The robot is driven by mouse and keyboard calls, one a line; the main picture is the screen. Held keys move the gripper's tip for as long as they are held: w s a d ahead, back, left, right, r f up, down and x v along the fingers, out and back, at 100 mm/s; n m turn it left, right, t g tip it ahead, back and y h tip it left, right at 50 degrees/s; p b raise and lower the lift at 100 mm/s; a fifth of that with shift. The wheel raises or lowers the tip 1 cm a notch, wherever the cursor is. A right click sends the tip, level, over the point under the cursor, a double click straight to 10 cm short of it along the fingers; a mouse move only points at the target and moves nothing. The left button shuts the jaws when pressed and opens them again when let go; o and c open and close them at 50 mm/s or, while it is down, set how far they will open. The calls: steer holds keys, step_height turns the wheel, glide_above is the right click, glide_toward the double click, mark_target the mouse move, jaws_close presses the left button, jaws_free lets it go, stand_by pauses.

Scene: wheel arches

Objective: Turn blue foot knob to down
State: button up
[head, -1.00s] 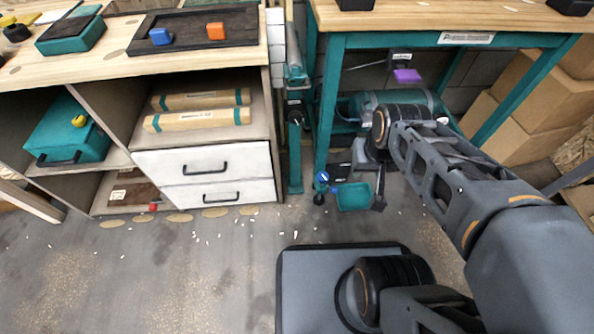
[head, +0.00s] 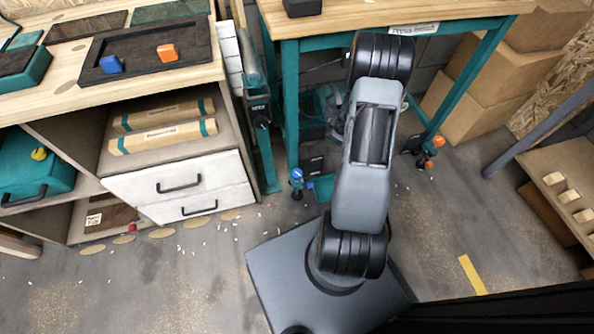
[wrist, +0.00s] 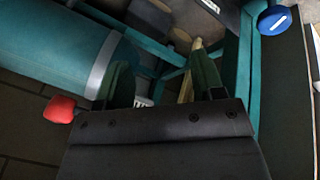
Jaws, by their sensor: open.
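The blue foot knob (head: 297,174) sits low on the front left leg of the teal-framed workbench, near the floor. In the head view my gripper is hidden behind my arm.
An orange knob (head: 438,140) is on the workbench's right leg. A teal cylinder (wrist: 65,45) and a red knob (wrist: 60,109) are close to my gripper's left. A white drawer unit (head: 180,190) stands left. Open floor (head: 440,220) lies right.

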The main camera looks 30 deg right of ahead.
step_height(320, 180, down, 6)
steer(key=a+n+t+y, duration=0.1)
steer(key=a+n+y, duration=0.1)
steer(key=n+y, duration=0.45)
steer(key=y, duration=0.3)
glide_toward(298, 173)
steer(key=shift+g, duration=0.5)
steer(key=b+x, duration=0.1)
steer(key=x, duration=0.2)
steer(key=b+x, duration=0.2)
steer(key=x, duration=0.2)
steer(key=b+x, duration=0.2)
steer(key=x, duration=0.1)
steer(key=shift+w+a, duration=0.15)
steer(key=shift+w, duration=0.35)
steer(key=c, duration=0.6)
